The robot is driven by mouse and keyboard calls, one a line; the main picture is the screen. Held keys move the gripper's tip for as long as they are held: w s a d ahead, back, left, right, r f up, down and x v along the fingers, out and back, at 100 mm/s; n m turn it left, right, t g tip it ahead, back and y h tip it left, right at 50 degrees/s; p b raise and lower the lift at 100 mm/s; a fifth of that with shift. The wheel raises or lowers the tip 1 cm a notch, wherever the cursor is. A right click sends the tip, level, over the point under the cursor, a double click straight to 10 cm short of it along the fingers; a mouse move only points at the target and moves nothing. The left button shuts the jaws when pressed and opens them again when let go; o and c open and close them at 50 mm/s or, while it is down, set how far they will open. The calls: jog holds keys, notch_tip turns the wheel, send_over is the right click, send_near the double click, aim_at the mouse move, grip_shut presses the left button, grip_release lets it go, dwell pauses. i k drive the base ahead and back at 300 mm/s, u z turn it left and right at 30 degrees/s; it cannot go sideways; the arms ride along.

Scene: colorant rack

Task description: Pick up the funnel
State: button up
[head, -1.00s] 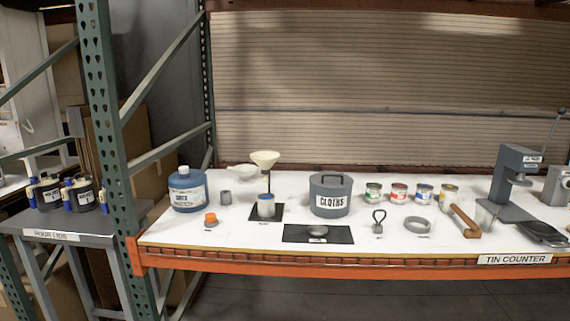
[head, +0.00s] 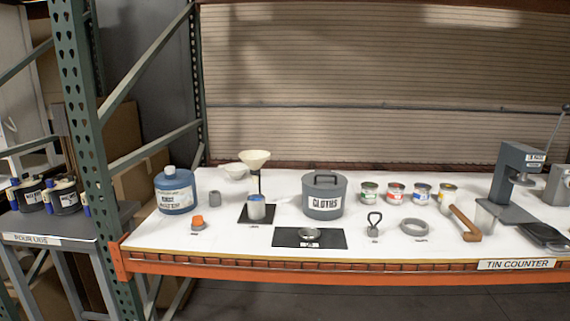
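A cream funnel (head: 254,159) with a wide mouth sits upright at the top of a thin dark stand, toward the left of the white counter. Below it a small blue and white tin (head: 256,207) stands on a black mat (head: 243,215). Whether the funnel's spout reaches the tin cannot be told. My gripper is not in view.
A blue bottle (head: 175,190) stands left of the funnel, and a lidded grey CLOTHS pot (head: 324,196) stands right. A green rack upright (head: 93,150) bounds the left. Several small tins, a mallet (head: 465,223) and a press (head: 512,182) stand farther right.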

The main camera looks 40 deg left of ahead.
aim_at(254, 159)
jog(key=z, duration=0.15)
jog(key=i, duration=1.15)
jog(key=k, duration=0.15)
jog(key=u, duration=3.2)
